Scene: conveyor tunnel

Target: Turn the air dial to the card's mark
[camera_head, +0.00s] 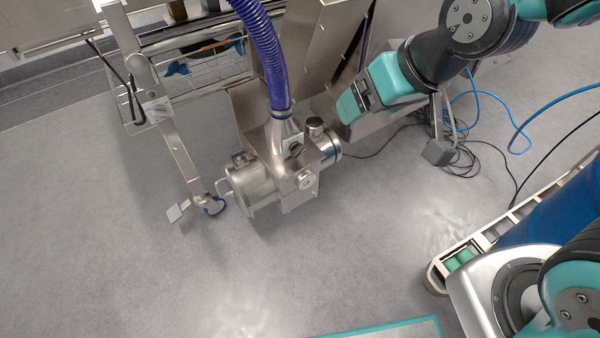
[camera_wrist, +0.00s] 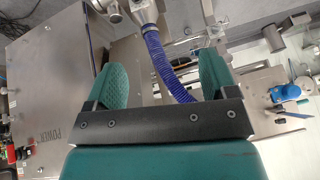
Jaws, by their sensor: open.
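A steel pump-like unit (camera_head: 265,180) with a blue ribbed hose (camera_head: 265,50) on top stands at the middle of the head view. My gripper (camera_head: 352,102) is above and right of the unit. In the wrist view my gripper (camera_wrist: 160,62) has its two green fingers wide apart, and the hose (camera_wrist: 158,55) shows beyond the gap, with a metal fitting (camera_wrist: 140,10) at the top.
A steel panel marked POWER (camera_wrist: 60,95) fills the wrist view's left. A wire basket (camera_head: 205,70) and a steel leg (camera_head: 180,150) stand left of the unit. Cables (camera_head: 470,155) lie on the floor at right.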

